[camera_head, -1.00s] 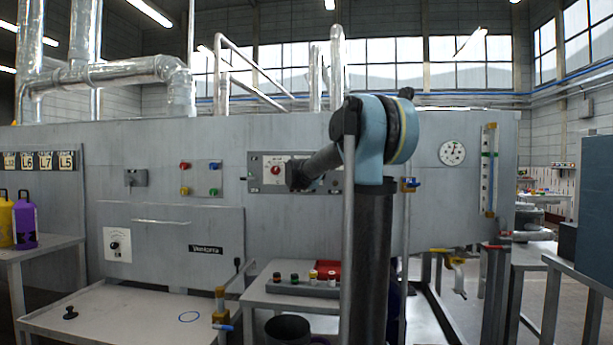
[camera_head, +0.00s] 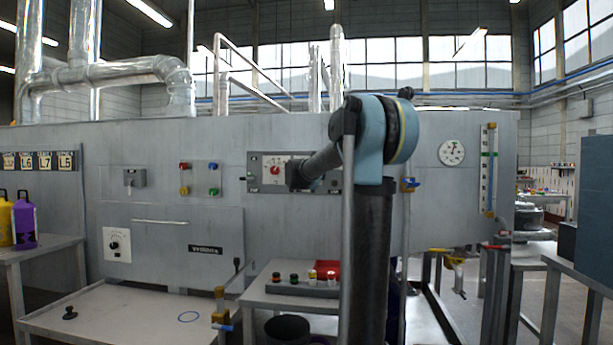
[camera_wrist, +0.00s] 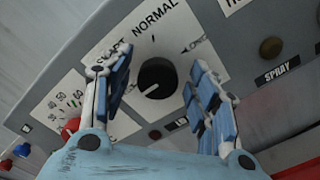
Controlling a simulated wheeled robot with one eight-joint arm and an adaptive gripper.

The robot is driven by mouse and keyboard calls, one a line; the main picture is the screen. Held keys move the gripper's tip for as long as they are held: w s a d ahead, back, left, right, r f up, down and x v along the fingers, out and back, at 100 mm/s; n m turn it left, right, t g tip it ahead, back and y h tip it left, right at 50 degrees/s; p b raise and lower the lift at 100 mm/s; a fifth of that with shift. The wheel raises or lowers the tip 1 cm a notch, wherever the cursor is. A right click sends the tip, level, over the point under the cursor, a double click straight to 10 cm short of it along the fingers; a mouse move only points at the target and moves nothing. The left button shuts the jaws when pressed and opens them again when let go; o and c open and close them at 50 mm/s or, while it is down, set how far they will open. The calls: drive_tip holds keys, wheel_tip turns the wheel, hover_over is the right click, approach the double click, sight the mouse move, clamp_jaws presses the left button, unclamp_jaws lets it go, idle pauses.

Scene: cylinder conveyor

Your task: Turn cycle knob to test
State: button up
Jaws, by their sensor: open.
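The cycle knob (camera_wrist: 157,78) is a round black knob on a white label plate, in the middle of the wrist view. A white mark on it points to the lower left. "NORMAL" is readable above it; the words at its sides and below are partly covered or hard to read. My gripper (camera_wrist: 158,70) is open, with one blue finger left and one right of the knob; I see gaps between them and it. In the head view my gripper (camera_head: 300,178) is in front of the grey control panel (camera_head: 254,182), and the knob is hidden behind it.
A red knob (camera_wrist: 70,128) with a numbered dial is left of my left finger. A brown button (camera_wrist: 271,47) above a "SPRAY" label is to the right. In the head view a small table (camera_head: 258,298) with a tray of coloured items stands below the panel.

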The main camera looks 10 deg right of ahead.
drive_tip(key=shift+s, duration=0.1)
drive_tip(key=v, duration=1.1)
drive_tip(key=shift+s, duration=0.3)
drive_tip(key=shift+a, duration=0.15)
drive_tip(key=s+d+f+m+g+h, duration=0.1)
drive_tip(key=s+d+f+m+g, duration=0.5)
drive_tip(key=s+f, duration=0.6)
drive_tip(key=s+d+f+m+g, duration=0.3)
drive_tip(key=s+d+f+m, duration=0.4)
drive_tip(key=s+f, duration=0.45)
drive_tip(key=s+a+f+m+g+y, duration=0.3)
drive_tip(key=s+a+f+m, duration=0.1)
drive_tip(key=s+f, duration=0.7)
drive_tip(key=s+a+f+m+g+y, duration=0.3)
drive_tip(key=s+a+f+m, duration=0.2)
drive_tip(key=s+f, duration=0.6)
drive_tip(key=shift+a+y, duration=0.3)
drive_tip(key=shift+w+f, duration=0.1)
